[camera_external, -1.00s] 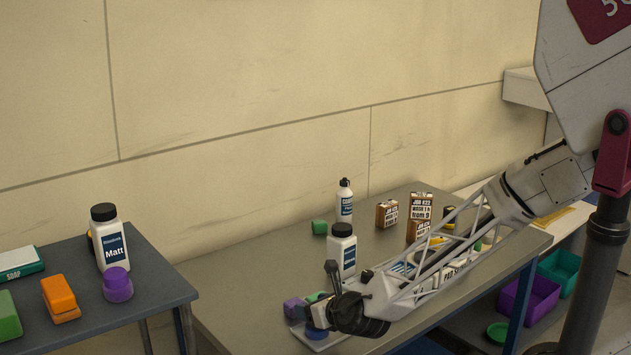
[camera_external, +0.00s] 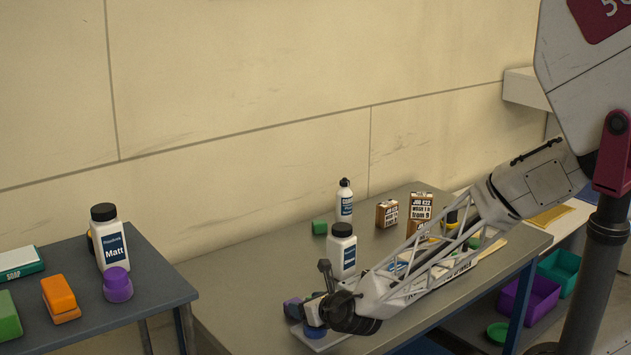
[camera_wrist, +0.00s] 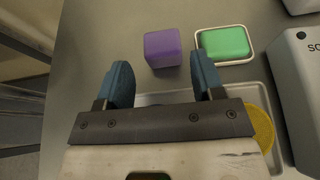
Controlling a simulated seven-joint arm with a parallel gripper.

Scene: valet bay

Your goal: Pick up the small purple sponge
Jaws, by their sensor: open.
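The small purple sponge (camera_wrist: 163,48) is a block on the grey bench in the wrist view, just beyond my fingertips and roughly centred between them. My gripper (camera_wrist: 162,80) is open and empty, its two blue fingers apart. In the external view my gripper (camera_external: 308,316) is low over the front left part of the bench. The gap between fingertips and sponge is hard to judge.
A green sponge in a white dish (camera_wrist: 251,50) lies close right of the purple sponge. A tray with a yellow round pad (camera_wrist: 263,127) is below my gripper. A white bottle (camera_external: 342,255) stands behind it. A purple round item (camera_external: 117,286) is on the left table.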

